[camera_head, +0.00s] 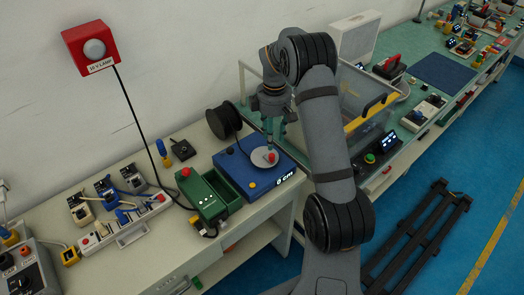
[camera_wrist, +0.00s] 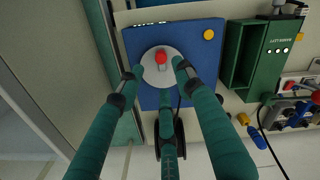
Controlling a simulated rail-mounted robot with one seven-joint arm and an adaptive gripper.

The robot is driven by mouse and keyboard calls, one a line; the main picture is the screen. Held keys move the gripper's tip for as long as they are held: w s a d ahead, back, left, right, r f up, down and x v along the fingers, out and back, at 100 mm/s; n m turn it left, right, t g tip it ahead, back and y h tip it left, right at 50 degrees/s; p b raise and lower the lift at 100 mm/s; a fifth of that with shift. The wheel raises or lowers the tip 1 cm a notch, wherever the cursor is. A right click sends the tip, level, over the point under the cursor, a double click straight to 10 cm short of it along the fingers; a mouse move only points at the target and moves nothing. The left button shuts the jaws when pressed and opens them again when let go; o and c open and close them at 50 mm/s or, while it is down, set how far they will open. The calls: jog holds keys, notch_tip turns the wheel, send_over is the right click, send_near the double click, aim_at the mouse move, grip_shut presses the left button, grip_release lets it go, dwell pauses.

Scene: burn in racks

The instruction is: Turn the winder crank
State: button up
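The winder is a blue box (camera_head: 240,170) marked "0 cm" on the bench. On its top is a round grey crank disc (camera_head: 258,158) with a red knob (camera_head: 271,157). The disc (camera_wrist: 152,72) and the red knob (camera_wrist: 161,57) also show in the wrist view. My gripper (camera_head: 268,146), with teal fingers, points down over the disc. In the wrist view my gripper (camera_wrist: 160,76) has its fingers spread, with nothing between them. The knob lies just past the fingertips; I cannot tell whether any finger touches the disc.
A black spool (camera_head: 223,120) stands behind the winder. A green open box (camera_head: 208,196) with a red button is close on the left. A clear bin with a yellow edge (camera_head: 371,112) stands on the right-hand bench. Cabled devices and a power strip (camera_head: 127,224) lie further left.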

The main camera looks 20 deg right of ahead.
aim_at(272, 155)
notch_tip(272, 155, down, 9)
jog(key=shift+s+f+p, duration=0.1)
jog(key=shift+f+p, duration=0.1)
jog(key=shift+p, duration=0.75)
jog(key=c, duration=0.4)
grip_shut()
